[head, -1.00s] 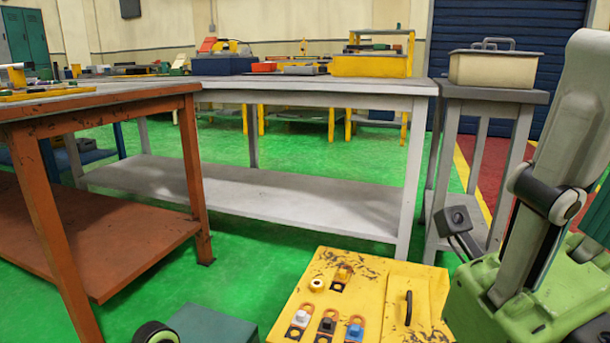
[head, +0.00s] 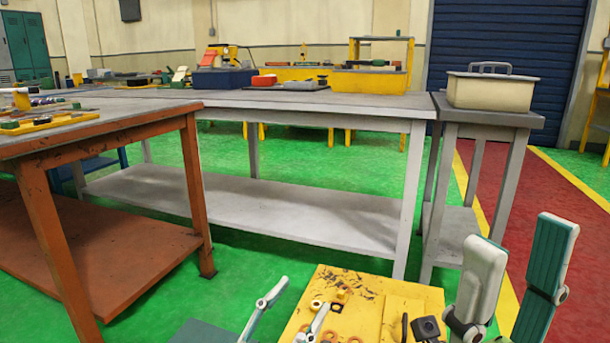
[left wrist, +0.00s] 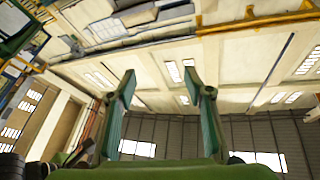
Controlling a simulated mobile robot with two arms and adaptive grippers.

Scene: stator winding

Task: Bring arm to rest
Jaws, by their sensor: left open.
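My left gripper (head: 306,293) is low in the middle of the head view. Its two thin grey and teal fingers stand apart and slant up to the right, with nothing between them. In the left wrist view, the left gripper (left wrist: 164,82) also has its teal-padded fingers apart and empty, with ceiling and high windows beyond. My right gripper (head: 525,236) is at the lower right of the head view. Its two larger fingers point up, apart and empty. The arms behind both grippers are mostly out of frame.
An orange-brown table (head: 100,126) stands at the left. A long grey table (head: 350,103) runs behind, with a blue box (head: 222,82) on it. A cream lidded box (head: 490,92) sits on a grey stand (head: 538,120) at the right. Both grippers appear clear of the tables.

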